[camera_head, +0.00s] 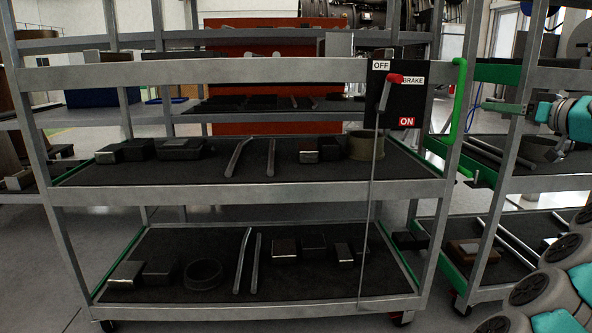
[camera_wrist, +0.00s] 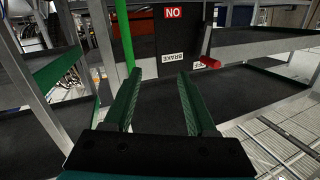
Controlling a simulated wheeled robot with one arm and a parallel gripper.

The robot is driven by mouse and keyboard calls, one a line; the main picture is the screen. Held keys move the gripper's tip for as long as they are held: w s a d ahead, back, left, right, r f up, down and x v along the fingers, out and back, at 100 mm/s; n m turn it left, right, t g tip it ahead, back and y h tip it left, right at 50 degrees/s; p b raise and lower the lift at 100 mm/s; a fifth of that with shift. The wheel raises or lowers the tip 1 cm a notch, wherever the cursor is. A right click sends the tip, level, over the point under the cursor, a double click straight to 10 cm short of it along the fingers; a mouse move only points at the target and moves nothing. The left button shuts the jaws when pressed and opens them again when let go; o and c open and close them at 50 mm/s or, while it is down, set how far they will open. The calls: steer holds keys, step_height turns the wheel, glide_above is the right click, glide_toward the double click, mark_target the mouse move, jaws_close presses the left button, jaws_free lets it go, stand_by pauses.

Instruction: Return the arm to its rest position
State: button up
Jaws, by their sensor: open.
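My gripper (camera_head: 490,106) is at the right in the head view, beside the cart's green handle and apart from it. My teal arm (camera_head: 572,118) reaches in from the right edge. In the wrist view, which is upside down, my gripper (camera_wrist: 160,76) has its two green fingers spread with nothing between them. The brake panel (camera_wrist: 180,45) lies beyond the fingertips. Its red-knobbed brake lever (camera_head: 394,79) also shows in the wrist view (camera_wrist: 210,62), clear of the fingers. The knob is near the BRAKE label.
A grey shelf cart (camera_head: 250,73) stands in front, with dark blocks, rods and rings on its shelves. Its vertical green handle (camera_head: 459,100) is close to my gripper. Another cart (camera_head: 516,73) stands at the right, around my arm. Open floor shows at the lower left.

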steer(key=w+a+f+g+y, duration=0.1)
steer(key=a+f+g+y, duration=0.15)
steer(key=a, duration=1.05)
steer(key=s+a+f+g, duration=0.3)
steer(key=s+a+f, duration=0.1)
steer(key=a, duration=0.4)
steer(key=s+a+f+g, duration=0.2)
steer(key=s+a+f, duration=0.15)
steer(key=a, duration=0.45)
steer(key=s+a+f+g, duration=0.3)
steer(key=s+a, duration=0.1)
steer(key=a, duration=0.4)
steer(key=s+a+f+g+h, duration=0.2)
steer(key=s+f, duration=0.6)
steer(key=s, duration=0.1)
steer(key=s+a+f+g+h, duration=0.2)
steer(key=s+a+f+g, duration=0.1)
steer(key=s+f, duration=0.6)
steer(key=s+d+f+m+g+h, duration=0.1)
steer(key=s+d+f, duration=0.3)
steer(key=s, duration=0.5)
steer(key=s+d+f+m+g+h, duration=0.1)
steer(key=s+d+f+h, duration=0.2)
steer(key=s+f, duration=0.3)
steer(key=s+d, duration=0.1)
steer(key=s, duration=0.3)
steer(key=shift+f+h, duration=0.35)
steer(key=shift+g, duration=0.25)
